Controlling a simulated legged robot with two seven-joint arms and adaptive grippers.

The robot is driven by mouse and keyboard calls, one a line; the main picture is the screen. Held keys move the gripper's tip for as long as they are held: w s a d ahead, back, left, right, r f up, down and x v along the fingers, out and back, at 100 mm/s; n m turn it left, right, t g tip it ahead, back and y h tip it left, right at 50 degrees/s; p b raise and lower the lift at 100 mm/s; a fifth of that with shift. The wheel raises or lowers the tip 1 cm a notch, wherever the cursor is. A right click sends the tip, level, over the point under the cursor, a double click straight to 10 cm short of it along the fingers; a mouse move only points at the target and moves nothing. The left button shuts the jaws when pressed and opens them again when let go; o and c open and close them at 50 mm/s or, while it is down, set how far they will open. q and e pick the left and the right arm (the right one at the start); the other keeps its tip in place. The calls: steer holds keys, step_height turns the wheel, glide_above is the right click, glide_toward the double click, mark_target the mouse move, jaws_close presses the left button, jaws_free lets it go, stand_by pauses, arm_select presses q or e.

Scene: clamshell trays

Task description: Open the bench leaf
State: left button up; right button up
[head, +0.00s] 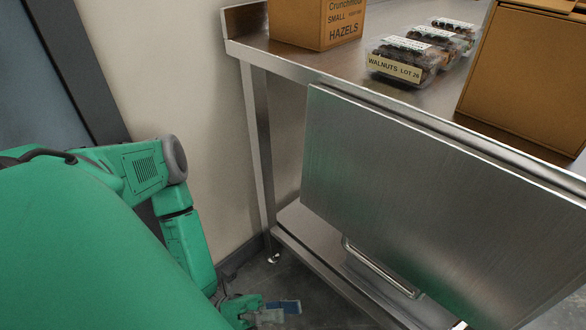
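The bench leaf (420,190) is a brushed steel panel hanging down from the front edge of the steel bench (262,58). A bar handle (378,268) shows at the leaf's lower edge. My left gripper (278,312) is low at the bottom of the view, near the floor, left of the handle and apart from the leaf. Its fingers are small and partly cut off, so I cannot tell how far apart they are. Nothing is seen in it. My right gripper is out of view.
On the bench top stand a hazels box (316,22), several clear clamshell trays of walnuts (405,62) and a brown box (525,80). A lower shelf (310,228) runs behind the leaf. The bench leg (259,140) stands near the wall (180,70). Open floor shows below.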

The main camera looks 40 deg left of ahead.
arm_select(q)
steer(key=shift+v, duration=1.8)
steer(key=shift+a+r, duration=0.1)
steer(key=shift+r, duration=0.1)
